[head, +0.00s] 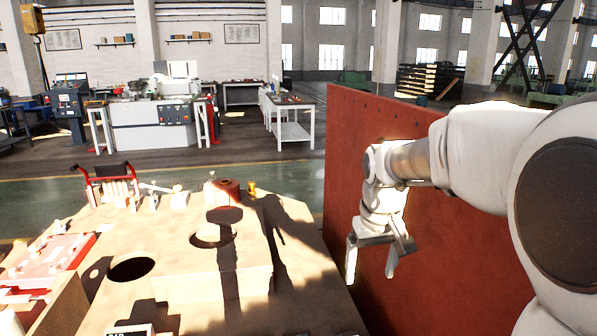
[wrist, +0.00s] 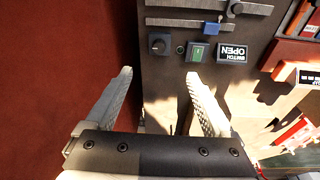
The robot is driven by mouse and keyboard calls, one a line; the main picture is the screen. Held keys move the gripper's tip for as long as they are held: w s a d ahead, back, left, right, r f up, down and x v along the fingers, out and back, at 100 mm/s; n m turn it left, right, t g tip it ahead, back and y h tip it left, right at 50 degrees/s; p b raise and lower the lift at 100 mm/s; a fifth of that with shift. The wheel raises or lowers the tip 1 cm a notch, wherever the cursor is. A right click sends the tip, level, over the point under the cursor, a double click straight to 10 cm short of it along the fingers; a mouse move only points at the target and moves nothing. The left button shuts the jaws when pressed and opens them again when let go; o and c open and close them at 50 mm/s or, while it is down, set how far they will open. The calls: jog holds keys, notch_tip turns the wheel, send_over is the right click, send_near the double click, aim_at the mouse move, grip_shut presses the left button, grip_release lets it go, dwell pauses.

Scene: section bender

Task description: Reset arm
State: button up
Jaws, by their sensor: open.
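My gripper (head: 376,262) hangs from my arm at the right of the head view, in front of the red panel and beyond the right edge of the wooden bench. Its two fingers are spread apart with nothing between them. In the wrist view my gripper (wrist: 160,95) also shows open and empty.
A tall red panel (head: 440,270) stands close behind my arm. The wooden bench top (head: 290,285) has round holes and a dark red cylinder (head: 228,192). A red-handled rack (head: 108,185) stands at its back left. Open green floor (head: 290,180) lies beyond.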

jog(key=s+r+t+p, duration=0.1)
jog(key=s+r+t, duration=0.1)
jog(key=s, duration=0.8)
jog(key=s+r+m+t+p, duration=0.1)
jog(key=s+r, duration=0.3)
jog(key=s, duration=0.7)
jog(key=shift+s+r+m+t+p, duration=0.2)
jog(key=shift+r+m+t+p, duration=0.15)
jog(key=shift+p, duration=0.4)
jog(key=shift+d, duration=0.1)
